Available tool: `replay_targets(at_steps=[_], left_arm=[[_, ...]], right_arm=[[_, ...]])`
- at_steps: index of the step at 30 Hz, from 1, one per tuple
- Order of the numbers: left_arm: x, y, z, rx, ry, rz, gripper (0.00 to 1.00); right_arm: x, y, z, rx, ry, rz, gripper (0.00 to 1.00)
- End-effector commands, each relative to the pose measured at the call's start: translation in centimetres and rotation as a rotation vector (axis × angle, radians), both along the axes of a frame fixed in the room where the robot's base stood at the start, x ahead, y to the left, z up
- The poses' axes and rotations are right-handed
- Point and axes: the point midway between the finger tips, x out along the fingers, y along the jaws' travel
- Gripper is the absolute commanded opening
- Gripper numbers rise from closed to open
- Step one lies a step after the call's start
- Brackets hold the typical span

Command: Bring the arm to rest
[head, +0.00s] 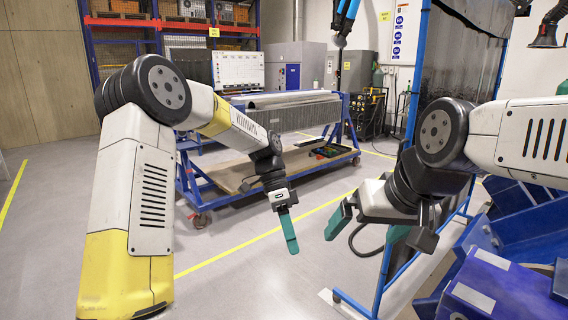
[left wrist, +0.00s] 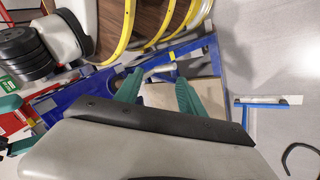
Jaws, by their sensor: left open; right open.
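My left gripper (head: 289,232) hangs near the middle of the head view, its green fingers pointing down over the floor in front of the blue cart. In the head view its fingers overlap; in the left wrist view the two green fingers (left wrist: 158,92) are apart with nothing between them. My right gripper (head: 368,232) is at the right of centre, with green fingers spread and empty. It is close to a blue-framed screen (head: 402,215). Both arms are bent at the elbow and hold nothing.
A blue wheeled cart (head: 188,180) with metal rolls stands behind my left gripper. A blue machine (head: 490,285) fills the lower right, close below my right arm. Yellow hoops (left wrist: 150,38) and blue framework show in the left wrist view. Grey floor (head: 235,285) is clear at front centre.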

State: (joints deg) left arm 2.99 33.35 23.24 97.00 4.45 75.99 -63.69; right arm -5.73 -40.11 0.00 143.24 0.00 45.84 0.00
Motion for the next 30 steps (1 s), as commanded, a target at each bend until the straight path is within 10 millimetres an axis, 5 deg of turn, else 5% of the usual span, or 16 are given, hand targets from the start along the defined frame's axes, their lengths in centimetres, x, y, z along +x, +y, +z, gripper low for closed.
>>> replay_targets(at_steps=[15,30], left_arm=[[-5.7,8.4,9.5,0.258,-0.320,0.646,0.47],[-13.7,14.8,13.5,0.134,-0.494,1.326,0.47]], right_arm=[[0.0,0.0,0.0,0.000,0.000,0.000,1.00],[0.0,0.0,0.0,0.000,0.000,0.000,1.00]])
